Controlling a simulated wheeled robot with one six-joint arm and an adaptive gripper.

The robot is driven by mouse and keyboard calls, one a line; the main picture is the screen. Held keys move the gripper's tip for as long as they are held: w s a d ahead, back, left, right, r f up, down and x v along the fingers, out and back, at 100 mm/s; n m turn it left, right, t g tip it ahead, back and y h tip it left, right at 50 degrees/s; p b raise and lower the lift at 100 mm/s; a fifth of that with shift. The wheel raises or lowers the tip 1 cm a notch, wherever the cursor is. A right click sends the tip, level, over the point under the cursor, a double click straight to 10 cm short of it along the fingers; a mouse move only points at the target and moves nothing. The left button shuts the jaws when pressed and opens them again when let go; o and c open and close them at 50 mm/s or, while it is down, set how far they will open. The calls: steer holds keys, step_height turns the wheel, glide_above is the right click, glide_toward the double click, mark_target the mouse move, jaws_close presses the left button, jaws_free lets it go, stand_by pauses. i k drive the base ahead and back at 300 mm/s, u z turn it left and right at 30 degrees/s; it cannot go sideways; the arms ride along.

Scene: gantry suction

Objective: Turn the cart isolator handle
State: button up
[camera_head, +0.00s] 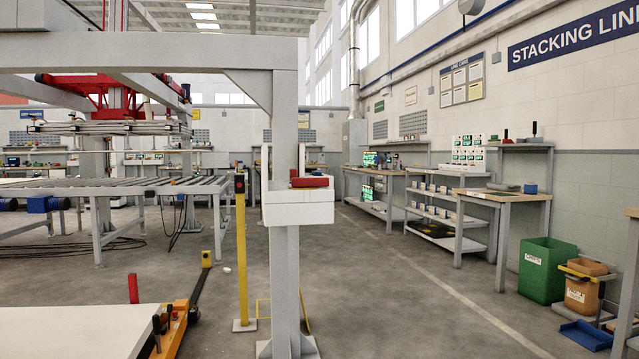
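A low cart (172,338) with an orange-yellow frame stands at the lower left, partly cut off by the bottom edge. A white panel (70,332) lies at its left. Small black upright levers (156,325) stand at the cart's near corner, and a short red upright piece (133,289) stands behind the panel. I cannot tell which of these is the isolator handle, or how it is turned. My gripper is not in view.
A grey gantry post (286,270) stands mid-picture, bearing a white box (298,206) with a red piece (310,182) on top. A yellow post (242,250) stands left of it. Green (545,270) and brown bins (584,288) are right. The central-right floor is clear.

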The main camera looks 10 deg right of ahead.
mark_target(298, 182)
steer(key=z, duration=1.2)
steer(key=i, duration=1.8)
steer(key=u, duration=0.6)
